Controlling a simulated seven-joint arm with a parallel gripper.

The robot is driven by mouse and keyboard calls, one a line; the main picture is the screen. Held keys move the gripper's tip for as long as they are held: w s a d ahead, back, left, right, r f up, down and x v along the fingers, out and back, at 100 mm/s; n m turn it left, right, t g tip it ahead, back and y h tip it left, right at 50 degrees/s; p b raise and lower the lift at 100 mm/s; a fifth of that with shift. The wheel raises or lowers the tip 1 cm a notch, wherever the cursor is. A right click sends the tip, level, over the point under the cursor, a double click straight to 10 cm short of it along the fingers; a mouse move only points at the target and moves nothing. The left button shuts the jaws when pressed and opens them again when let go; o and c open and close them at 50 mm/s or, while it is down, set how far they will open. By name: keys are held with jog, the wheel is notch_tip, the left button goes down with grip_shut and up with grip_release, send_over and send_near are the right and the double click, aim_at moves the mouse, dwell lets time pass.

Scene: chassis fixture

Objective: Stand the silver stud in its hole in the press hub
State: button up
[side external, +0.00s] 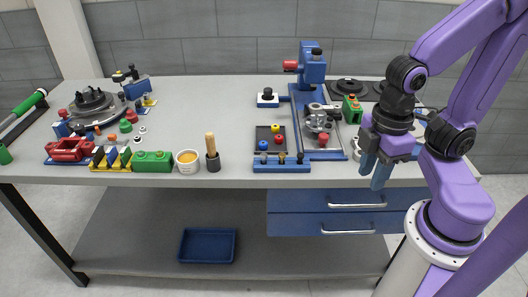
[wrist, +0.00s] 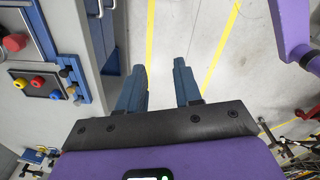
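My gripper (side external: 375,172) hangs just off the front edge of the table, right of the press. In the wrist view its two blue fingers (wrist: 160,66) are apart with only floor between them, so it is open and empty. A blue rack (side external: 268,167) at the table's front edge holds several small upright pegs, and it also shows in the wrist view (wrist: 76,78). I cannot tell which peg, if any, is the silver stud. A silver hub (side external: 318,122) sits on the blue press base, left of my gripper. Its holes are too small to make out.
The blue press (side external: 311,68) rises behind the hub. A dark tray (side external: 263,134) with coloured knobs lies behind the rack. A green block (side external: 352,108) stands right of the hub. A brush (side external: 212,155), a cup (side external: 188,160) and a green block line the front edge farther left.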

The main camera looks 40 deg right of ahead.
jog(key=w+a+m, duration=0.3)
jog(key=w+m, duration=0.3)
jog(key=w, duration=0.2)
jog(key=m, duration=1.5)
send_near(264, 154)
jog(key=shift+a+f, duration=0.1)
jog(key=shift+a, duration=0.2)
jog(key=shift+w+d+f, duration=0.1)
jog(key=shift+f, duration=3.9)
grip_shut()
jog(key=shift+r, duration=0.3)
